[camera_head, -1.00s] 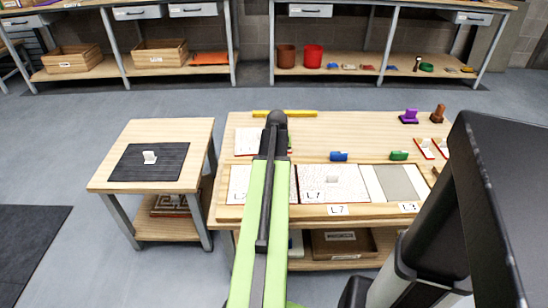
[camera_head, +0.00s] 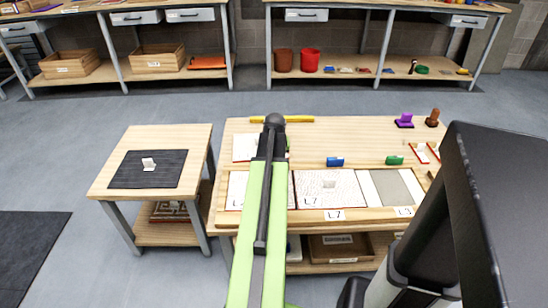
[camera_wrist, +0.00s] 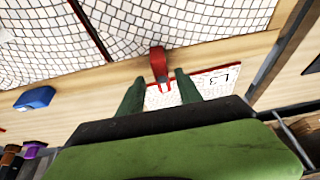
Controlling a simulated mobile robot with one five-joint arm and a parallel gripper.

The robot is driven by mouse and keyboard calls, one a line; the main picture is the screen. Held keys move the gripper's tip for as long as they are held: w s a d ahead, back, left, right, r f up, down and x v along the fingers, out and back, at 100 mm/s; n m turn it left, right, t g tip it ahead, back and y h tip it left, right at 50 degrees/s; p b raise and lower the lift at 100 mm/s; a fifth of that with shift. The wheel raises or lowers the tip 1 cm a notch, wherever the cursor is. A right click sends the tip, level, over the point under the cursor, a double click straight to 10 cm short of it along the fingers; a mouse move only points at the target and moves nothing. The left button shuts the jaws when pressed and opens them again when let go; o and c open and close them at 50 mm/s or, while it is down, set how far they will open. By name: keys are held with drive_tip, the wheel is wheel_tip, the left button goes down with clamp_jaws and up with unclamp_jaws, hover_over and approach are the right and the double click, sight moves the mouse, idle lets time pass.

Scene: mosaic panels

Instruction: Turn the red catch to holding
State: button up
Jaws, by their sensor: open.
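The red catch (camera_wrist: 157,62) sits on the wooden strip between the mosaic panels in the wrist view. My gripper (camera_wrist: 155,82) is open, with its two dark green fingers on either side of the catch's near end. I cannot tell whether either finger touches it. In the head view my arm hides the red catch and the fingers. A tiled panel (camera_wrist: 110,38) lies beyond the strip, with a red line across it.
A blue catch (camera_head: 335,161) and a green catch (camera_head: 394,160) stand right of my arm on the bench (camera_head: 350,133). The blue one also shows in the wrist view (camera_wrist: 36,97). Purple (camera_head: 404,121) and brown (camera_head: 432,118) pieces stand at the back right. A side table (camera_head: 195,145) is left.

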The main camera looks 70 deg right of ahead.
drive_tip(key=p+v, duration=1.2)
drive_tip(key=v, duration=0.2)
drive_tip(key=shift+s+a+r, duration=0.2)
drive_tip(key=shift+r, duration=0.05)
